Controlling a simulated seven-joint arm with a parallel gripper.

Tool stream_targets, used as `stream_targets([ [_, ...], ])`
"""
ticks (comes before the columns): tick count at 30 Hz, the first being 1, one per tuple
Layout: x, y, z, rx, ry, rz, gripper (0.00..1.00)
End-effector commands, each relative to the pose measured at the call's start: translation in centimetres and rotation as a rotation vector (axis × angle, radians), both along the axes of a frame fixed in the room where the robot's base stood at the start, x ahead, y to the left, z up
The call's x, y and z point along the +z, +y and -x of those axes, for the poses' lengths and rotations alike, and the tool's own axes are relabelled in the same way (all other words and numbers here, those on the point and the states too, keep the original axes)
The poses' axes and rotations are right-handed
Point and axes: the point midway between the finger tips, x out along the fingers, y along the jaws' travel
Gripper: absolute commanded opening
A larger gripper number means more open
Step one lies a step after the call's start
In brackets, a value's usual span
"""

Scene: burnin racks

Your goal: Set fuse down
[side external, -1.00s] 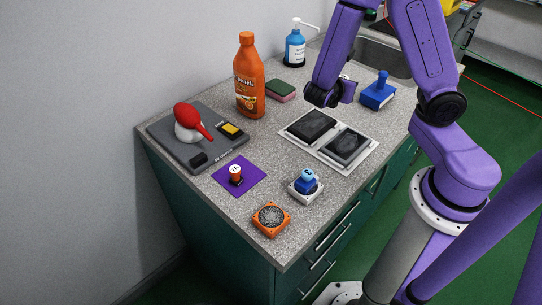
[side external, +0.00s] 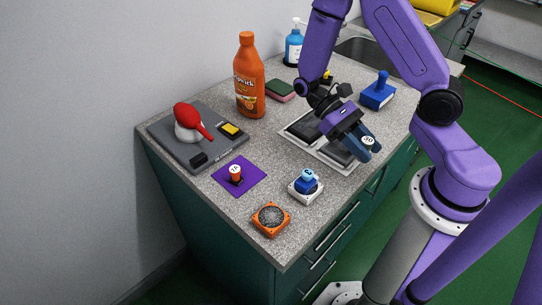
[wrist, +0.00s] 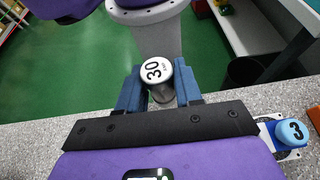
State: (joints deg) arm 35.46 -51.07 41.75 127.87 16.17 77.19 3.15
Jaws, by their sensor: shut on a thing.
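My gripper (side external: 366,149) is shut on a silver fuse with a white end marked 30 (side external: 368,141). It holds the fuse above the right front part of the counter, near the dark twin-plate panel (side external: 318,152). In the wrist view the fuse (wrist: 158,73) sits between the two blue fingers of my gripper (wrist: 160,90), its numbered end facing the camera. A blue fuse (side external: 308,179) stands upright in a white holder (side external: 294,193); its top shows a 3 in the wrist view (wrist: 292,131). An orange fuse (side external: 236,173) stands on a purple square mat (side external: 252,178).
A grey unit with a red lever (side external: 188,112), an orange bottle (side external: 249,80), a sponge (side external: 280,90) and a blue handled block (side external: 378,92) stand farther back. An orange round-topped block (side external: 271,218) lies near the front corner. The counter between mat and panel is clear.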

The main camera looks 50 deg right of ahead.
Motion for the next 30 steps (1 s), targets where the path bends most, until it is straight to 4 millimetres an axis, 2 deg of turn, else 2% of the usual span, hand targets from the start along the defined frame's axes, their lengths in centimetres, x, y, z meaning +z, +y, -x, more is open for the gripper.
stream_targets([
  [6, 0.3, 4.5, -1.8, -0.397, 0.0, -0.002, 0.04],
  [15, 0.9, 8.8, -6.5, -0.861, -0.001, -0.003, 0.04],
  [22, 1.3, 10.4, -11.0, -1.176, -0.001, -0.006, 0.04],
  [30, 1.7, 10.4, -17.0, -1.535, 0.001, -0.004, 0.04],
])
